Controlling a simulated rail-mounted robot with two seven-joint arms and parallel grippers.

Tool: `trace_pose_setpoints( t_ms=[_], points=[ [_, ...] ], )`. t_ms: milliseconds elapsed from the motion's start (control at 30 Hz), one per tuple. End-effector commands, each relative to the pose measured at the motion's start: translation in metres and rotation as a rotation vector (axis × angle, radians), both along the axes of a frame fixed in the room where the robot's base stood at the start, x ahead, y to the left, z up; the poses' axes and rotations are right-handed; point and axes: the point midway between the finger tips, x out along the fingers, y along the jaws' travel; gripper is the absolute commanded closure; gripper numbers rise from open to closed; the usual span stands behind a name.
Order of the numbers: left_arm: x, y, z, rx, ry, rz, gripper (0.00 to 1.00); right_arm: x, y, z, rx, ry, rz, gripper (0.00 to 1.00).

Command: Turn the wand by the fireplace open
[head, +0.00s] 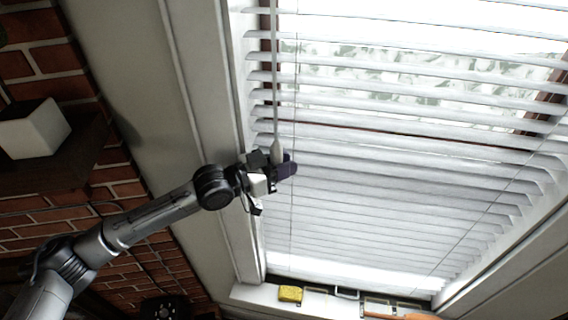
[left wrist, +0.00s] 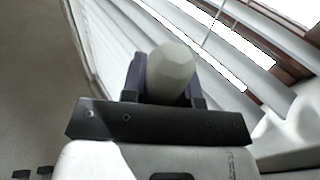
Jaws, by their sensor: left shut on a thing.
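The wand (head: 275,90) is a thin pale rod hanging in front of the left side of the window blind (head: 390,150). Its thicker lower end is at my left gripper (head: 284,167). In the left wrist view the wand's pale faceted end (left wrist: 171,68) sits between the dark fingers of my left gripper (left wrist: 165,80), which is shut on it. The blind's slats are tilted, with gaps showing the bright outside in the upper part. The lower slats look closer together. My right gripper is in neither view.
A brick wall (head: 45,60) with a dark shelf (head: 60,165) and a white cube (head: 34,128) is at the left. The sill below the blind holds a yellow item (head: 290,294) and an orange item (head: 398,315). The window frame (head: 205,90) runs close beside my left gripper.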

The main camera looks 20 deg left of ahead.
Motion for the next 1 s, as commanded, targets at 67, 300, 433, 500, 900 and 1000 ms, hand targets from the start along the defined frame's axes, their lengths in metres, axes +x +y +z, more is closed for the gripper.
trace_pose_setpoints(
  t_ms=[67, 300, 433, 500, 900, 1000],
  points=[
    [0.0, 0.0, -0.001, 0.002, 0.001, 0.001, 0.69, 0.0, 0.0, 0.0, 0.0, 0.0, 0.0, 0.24],
    [0.0, 0.0, 0.0, 0.001, 0.001, 0.0, 0.47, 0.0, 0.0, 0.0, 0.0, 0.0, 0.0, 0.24],
    [0.0, 0.0, 0.0, 0.001, 0.001, 0.0, 0.47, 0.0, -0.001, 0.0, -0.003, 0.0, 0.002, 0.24],
    [0.0, 0.0, 0.0, 0.001, 0.001, 0.0, 0.47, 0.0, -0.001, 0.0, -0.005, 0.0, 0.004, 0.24],
    [-0.034, 0.035, -0.005, 0.004, 0.0, 0.003, 0.47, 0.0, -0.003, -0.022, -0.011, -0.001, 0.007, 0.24],
    [-0.048, 0.05, -0.004, 0.004, -0.001, 0.003, 0.47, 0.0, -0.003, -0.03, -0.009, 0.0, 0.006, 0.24]
  ],
)
